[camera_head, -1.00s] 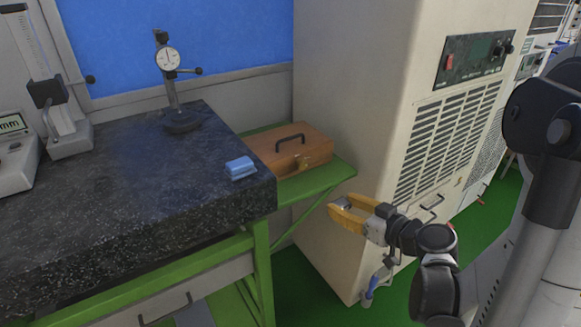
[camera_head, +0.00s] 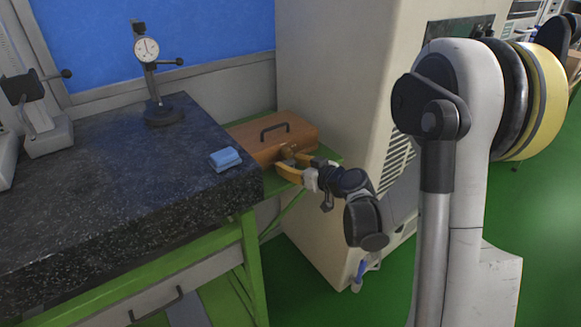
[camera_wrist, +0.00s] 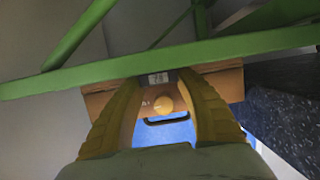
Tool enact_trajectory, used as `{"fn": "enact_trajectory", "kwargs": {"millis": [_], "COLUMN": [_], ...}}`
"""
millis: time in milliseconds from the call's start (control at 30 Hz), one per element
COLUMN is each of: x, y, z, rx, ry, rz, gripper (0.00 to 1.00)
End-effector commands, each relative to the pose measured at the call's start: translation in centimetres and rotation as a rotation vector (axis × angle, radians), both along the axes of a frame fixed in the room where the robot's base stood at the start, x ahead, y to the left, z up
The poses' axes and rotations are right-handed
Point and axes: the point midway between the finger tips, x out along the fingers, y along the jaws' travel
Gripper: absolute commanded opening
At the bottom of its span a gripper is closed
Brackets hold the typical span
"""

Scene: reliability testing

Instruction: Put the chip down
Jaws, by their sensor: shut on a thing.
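My gripper (camera_head: 286,161) has yellow fingers and is beside the front of the orange-brown wooden box (camera_head: 262,135) in the head view. In the wrist view, my gripper (camera_wrist: 161,80) has a finger on each side of a small grey chip (camera_wrist: 158,78) with a light marking, held between the fingertips. The chip cannot be made out in the head view. The box also shows behind the fingers in the wrist view (camera_wrist: 225,82), with its knob and dark handle between them.
The box stands on a green metal shelf (camera_head: 328,157) next to the dark granite table (camera_head: 130,180). A cream cabinet (camera_head: 325,70) stands to the right.

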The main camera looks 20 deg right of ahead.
Motion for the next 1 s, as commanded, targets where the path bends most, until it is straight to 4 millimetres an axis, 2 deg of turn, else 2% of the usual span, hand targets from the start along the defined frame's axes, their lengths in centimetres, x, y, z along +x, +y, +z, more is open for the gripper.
{"fn": "enact_trajectory", "kwargs": {"millis": [300, 333, 400, 800, 1000], "x": [0.0, 0.0, 0.0, -0.2, -3.7], "y": [0.0, 0.0, 0.0, -0.1, -1.5], "z": [-0.3, -0.3, -0.2, 0.4, 1.6], "rx": [0.000, 0.000, 0.000, 0.000, 0.001], "ry": [0.000, 0.000, 0.000, 0.000, 0.000], "rz": [0.000, 0.000, 0.000, -0.001, -0.004], "gripper": [0.22, 0.46, 0.63, 0.63, 0.63]}}
